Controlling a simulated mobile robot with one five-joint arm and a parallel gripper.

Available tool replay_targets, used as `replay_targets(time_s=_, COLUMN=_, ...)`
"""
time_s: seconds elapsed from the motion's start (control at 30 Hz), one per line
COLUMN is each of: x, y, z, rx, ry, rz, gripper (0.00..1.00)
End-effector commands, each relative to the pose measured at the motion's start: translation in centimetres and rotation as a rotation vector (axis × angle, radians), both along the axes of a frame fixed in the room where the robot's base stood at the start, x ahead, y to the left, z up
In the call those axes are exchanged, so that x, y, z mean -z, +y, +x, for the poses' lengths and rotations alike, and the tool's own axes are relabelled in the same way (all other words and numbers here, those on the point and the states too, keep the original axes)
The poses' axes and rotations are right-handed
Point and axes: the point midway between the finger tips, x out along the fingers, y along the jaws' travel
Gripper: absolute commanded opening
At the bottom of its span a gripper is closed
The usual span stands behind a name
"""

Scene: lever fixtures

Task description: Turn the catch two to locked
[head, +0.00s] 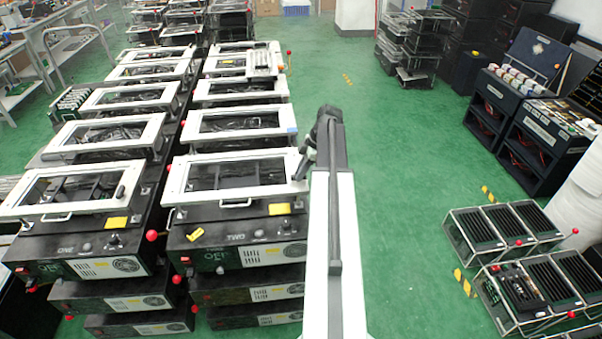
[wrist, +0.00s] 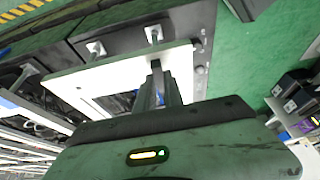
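The unit marked TWO (head: 236,238) stands near the front of the right row, with a white-framed glass lid (head: 240,162) on top. My arm reaches along the lid's right side. My gripper (head: 303,170) points down at the frame's right edge. In the wrist view my gripper (wrist: 157,78) is at the edge of the white frame (wrist: 100,77), as dark narrow fingers. I cannot make out catch two apart from the dark fingers there; it seems hidden by them. Whether the fingers are touching or gripping anything is unclear.
The unit marked ONE (head: 66,250) stands to the left, with a dark catch (head: 121,191) at its lid's right edge. A red-balled lever (head: 152,236) stands between the units. Green floor (head: 400,200) to the right is clear up to black racks (head: 500,235).

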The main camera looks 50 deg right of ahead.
Motion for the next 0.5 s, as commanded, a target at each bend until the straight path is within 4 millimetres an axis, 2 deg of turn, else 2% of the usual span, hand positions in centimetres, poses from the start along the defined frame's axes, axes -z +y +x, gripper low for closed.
replay_targets(time_s=0.27, x=0.0, y=0.02, z=-0.07, rx=0.021, ry=0.0, rz=0.0, gripper=0.0)
replay_targets(time_s=0.5, x=0.01, y=0.17, z=-0.23, rx=0.131, ry=-0.001, rz=-0.001, gripper=0.0)
